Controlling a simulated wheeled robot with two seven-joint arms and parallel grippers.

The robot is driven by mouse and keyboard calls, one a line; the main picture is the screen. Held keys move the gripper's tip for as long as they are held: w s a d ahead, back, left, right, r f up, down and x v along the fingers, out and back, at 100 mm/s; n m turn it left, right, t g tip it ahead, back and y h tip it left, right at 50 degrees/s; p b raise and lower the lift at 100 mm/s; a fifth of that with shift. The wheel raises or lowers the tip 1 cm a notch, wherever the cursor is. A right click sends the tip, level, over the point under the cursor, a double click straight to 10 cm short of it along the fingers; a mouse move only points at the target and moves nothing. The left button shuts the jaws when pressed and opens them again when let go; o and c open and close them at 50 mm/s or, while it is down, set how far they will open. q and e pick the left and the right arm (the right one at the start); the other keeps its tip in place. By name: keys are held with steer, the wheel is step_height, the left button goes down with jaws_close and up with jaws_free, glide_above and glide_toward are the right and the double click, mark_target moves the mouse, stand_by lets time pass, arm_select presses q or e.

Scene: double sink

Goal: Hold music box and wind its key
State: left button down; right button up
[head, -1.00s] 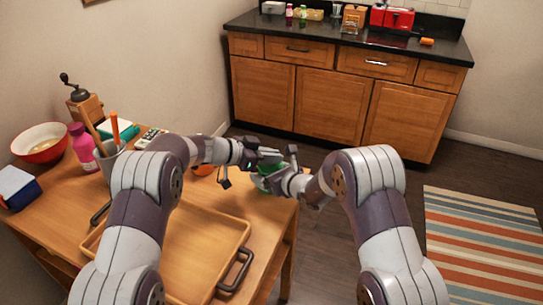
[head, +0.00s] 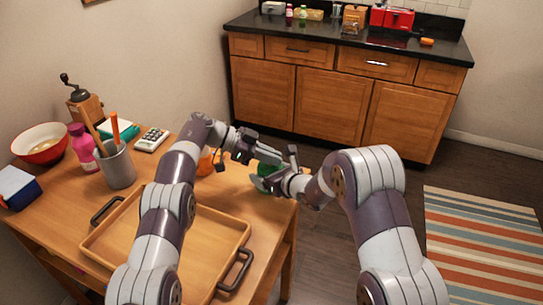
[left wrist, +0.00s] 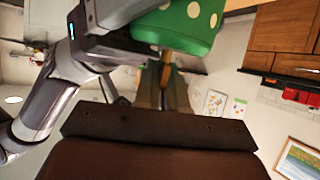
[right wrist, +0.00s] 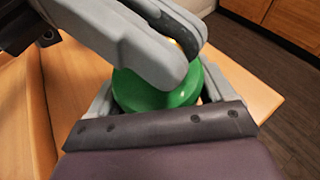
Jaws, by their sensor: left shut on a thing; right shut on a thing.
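The music box is a green body with pale dots (left wrist: 185,25), at the top of the left wrist view. In the head view it is a small green patch (head: 266,170) over the table's far right corner, mostly hidden by my grippers. My right gripper (head: 276,184) is shut on it, and its green side shows between the fingers in the right wrist view (right wrist: 150,95). My left gripper (head: 270,156) is just above the box, shut on a yellowish piece (left wrist: 150,85), apparently the key. How far the key has turned cannot be told.
A wooden tray with dark handles (head: 228,228) lies on the table below my arms. A grey utensil cup (head: 117,168), pink bottle (head: 82,145), calculator (head: 152,139) and orange object (head: 205,163) stand to the left.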

arm_select(q)
steer(key=shift+d+r, duration=0.1)
steer(key=c, duration=1.2)
jaws_free()
steer(key=shift+c, duration=0.2)
